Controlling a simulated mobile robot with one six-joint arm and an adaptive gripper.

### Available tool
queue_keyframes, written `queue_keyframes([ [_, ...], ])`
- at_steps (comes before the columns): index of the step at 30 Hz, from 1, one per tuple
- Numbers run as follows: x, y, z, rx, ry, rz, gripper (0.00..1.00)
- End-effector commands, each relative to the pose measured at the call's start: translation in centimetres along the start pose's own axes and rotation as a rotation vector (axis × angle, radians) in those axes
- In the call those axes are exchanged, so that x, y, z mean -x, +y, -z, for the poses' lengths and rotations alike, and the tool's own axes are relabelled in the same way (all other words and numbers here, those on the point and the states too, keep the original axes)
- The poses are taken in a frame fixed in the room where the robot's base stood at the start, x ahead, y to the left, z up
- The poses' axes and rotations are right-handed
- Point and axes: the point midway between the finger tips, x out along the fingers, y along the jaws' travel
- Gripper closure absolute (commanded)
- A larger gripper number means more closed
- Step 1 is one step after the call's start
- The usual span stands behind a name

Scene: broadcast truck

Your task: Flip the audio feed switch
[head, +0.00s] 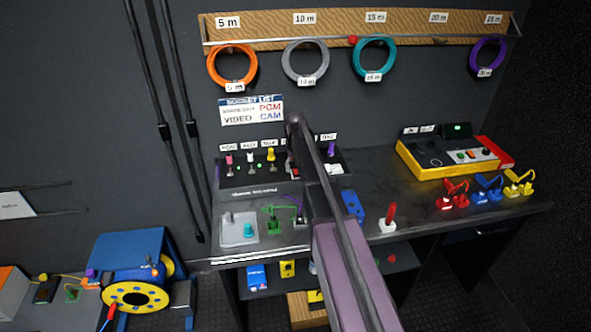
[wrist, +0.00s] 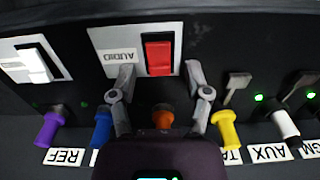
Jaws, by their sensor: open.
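The audio switch (wrist: 158,54) is a red rocker on a white plate (wrist: 112,40) labelled AUDIO, which appears upside down in the wrist view. My gripper (wrist: 160,72) is open and empty, with one finger on each side of the rocker's lower part in the picture. I cannot tell whether either finger touches the plate. In the head view my arm covers most of this part of the black panel (head: 262,189), and the fingers are hard to make out.
An orange plug (wrist: 163,117) sits between the fingers. A blue plug (wrist: 102,125) and yellow plug (wrist: 228,128) flank them. A white switch (wrist: 40,64) is at the left and a grey toggle (wrist: 236,86) at the right. Coloured cable connectors (head: 487,190) stand on the desk's right.

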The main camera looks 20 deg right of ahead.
Motion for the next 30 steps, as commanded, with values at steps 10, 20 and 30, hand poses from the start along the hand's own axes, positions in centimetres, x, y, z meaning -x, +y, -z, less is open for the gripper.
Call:
queue_keyframes([
  [10,0.01,0.0,0.0,0.0,0.0,0.0,0.61],
  [20,0.0,-0.02,-0.04,0.0,0.001,0.0,1.0],
  [30,-0.01,-0.04,-0.71,0.0,0.126,0.001,1.0],
])
